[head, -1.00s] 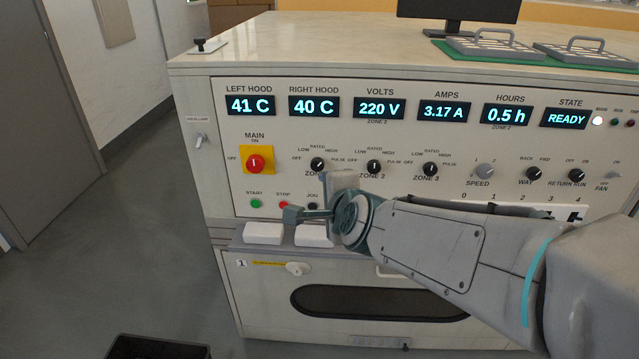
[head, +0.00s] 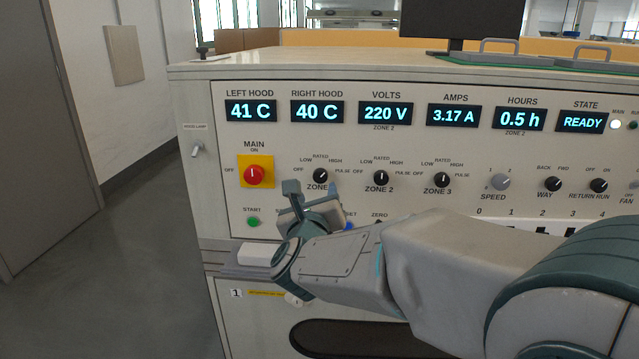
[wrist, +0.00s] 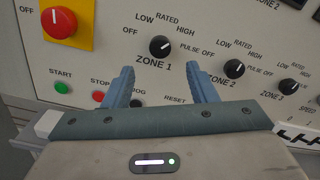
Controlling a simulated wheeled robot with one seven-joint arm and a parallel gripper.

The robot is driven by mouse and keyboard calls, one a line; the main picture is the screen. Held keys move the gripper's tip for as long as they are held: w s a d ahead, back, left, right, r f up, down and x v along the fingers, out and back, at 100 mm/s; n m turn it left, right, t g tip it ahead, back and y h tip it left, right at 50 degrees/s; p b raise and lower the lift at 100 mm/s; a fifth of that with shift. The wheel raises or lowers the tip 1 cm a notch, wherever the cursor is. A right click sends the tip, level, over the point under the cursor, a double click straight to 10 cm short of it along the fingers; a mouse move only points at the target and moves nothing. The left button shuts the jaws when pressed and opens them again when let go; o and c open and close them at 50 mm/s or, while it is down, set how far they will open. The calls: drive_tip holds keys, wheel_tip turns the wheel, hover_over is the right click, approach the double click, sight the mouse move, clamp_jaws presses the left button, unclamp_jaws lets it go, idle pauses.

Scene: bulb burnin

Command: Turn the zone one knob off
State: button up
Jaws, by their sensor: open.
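The zone 1 knob (head: 320,176) is a small black dial with a white mark on the cream panel, right of the red main switch. In the wrist view the zone 1 knob (wrist: 159,46) appears just beyond and between the fingertips. Its mark seems to point up and right, toward HIGH; OFF is printed at its left. My gripper (head: 312,192) is just below the knob in the head view, facing the panel. In the wrist view my gripper (wrist: 158,74) is open and empty, its two blue-grey fingers apart. I see no contact with the knob.
The red main switch (head: 254,175) is left of the knob. The zone 2 knob (head: 381,178) and zone 3 knob (head: 442,180) are to the right. The green start button (head: 253,222) is low on the left. The state display (head: 582,122) reads READY.

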sight(320, 177)
drive_tip(key=w, duration=0.8)
drive_tip(key=shift+d, duration=0.15)
drive_tip(key=shift+s, duration=0.1)
drive_tip(key=shift+c, duration=0.3)
drive_tip(key=c, duration=0.9)
